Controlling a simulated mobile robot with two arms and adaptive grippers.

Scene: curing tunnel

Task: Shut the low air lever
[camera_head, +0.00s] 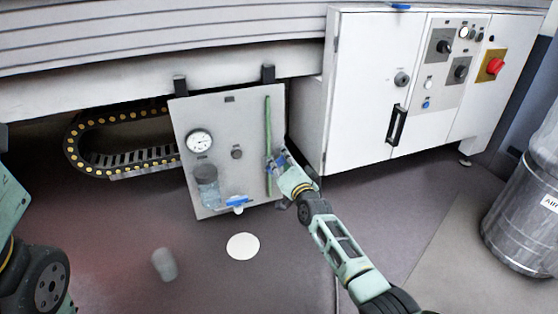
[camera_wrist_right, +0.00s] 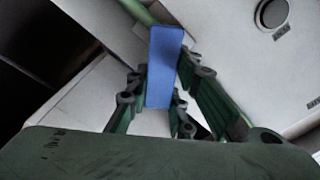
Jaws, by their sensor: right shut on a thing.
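A grey panel (camera_head: 222,125) hangs below the machine in the head view, with a vertical green pipe (camera_head: 268,120) near its right edge. A blue lever (camera_head: 268,163) sits low on this pipe, partly hidden by my right gripper (camera_head: 277,166). In the right wrist view the blue lever (camera_wrist_right: 165,65) stands between the fingers of my right gripper (camera_wrist_right: 160,100), which is shut on it. The green pipe (camera_wrist_right: 138,12) shows behind it. Another blue handle (camera_head: 237,201) sits at the panel's bottom, clear of the gripper. My left arm shows at the left edge, its gripper out of view.
The panel also carries a round gauge (camera_head: 199,141) and a clear bowl (camera_head: 208,187). A white cabinet (camera_head: 365,90) with knobs and a red button (camera_head: 494,66) stands right. A cable chain (camera_head: 120,155), a grey cup-like object (camera_head: 164,264) and a metal drum (camera_head: 520,220) are around.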

